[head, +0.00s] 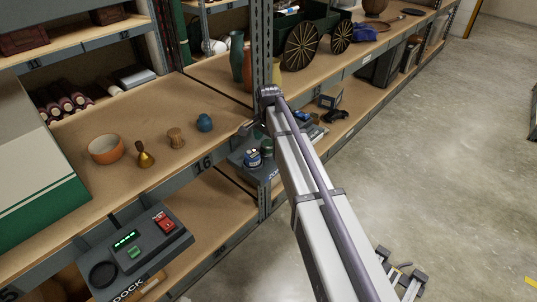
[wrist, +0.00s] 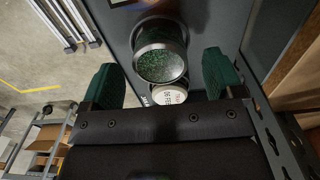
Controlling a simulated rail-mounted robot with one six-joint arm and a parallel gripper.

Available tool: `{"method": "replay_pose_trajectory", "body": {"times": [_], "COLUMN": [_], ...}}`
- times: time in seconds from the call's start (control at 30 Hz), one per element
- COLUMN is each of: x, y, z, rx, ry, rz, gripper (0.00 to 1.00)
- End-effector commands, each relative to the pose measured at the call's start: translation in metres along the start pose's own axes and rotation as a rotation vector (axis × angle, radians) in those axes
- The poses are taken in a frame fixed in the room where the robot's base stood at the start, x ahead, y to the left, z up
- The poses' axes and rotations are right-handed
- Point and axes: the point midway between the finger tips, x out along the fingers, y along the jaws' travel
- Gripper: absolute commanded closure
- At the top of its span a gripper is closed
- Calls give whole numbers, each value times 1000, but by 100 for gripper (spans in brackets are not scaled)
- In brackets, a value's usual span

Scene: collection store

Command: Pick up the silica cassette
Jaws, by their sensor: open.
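My gripper (wrist: 160,76) is open, with one green finger pad on each side and a visible gap to the cassette on both sides. A pale round piece with printed text (wrist: 168,94) shows just below the cassette, partly hidden by my gripper's body. My fingers are not clear there.
The grey tray (head: 240,161) projects at the shelf edge beside the metal upright (head: 262,55). An orange bowl (head: 106,149), brass bell (head: 145,155), wooden spool (head: 176,138) and blue pot (head: 204,122) stand left. A dock box (head: 136,246) is lower left.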

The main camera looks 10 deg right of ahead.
Motion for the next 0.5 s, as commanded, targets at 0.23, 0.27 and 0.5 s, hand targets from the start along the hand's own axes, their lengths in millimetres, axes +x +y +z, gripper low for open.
{"method": "replay_pose_trajectory", "body": {"times": [0.23, 0.27, 0.5], "x": [29, 28, 27], "y": [0, 0, 0], "z": [0, 0, 0], "rx": [0, 0, 0], "ry": [0, 0, 0], "rz": [0, 0, 0], "gripper": [14, 14, 29]}}
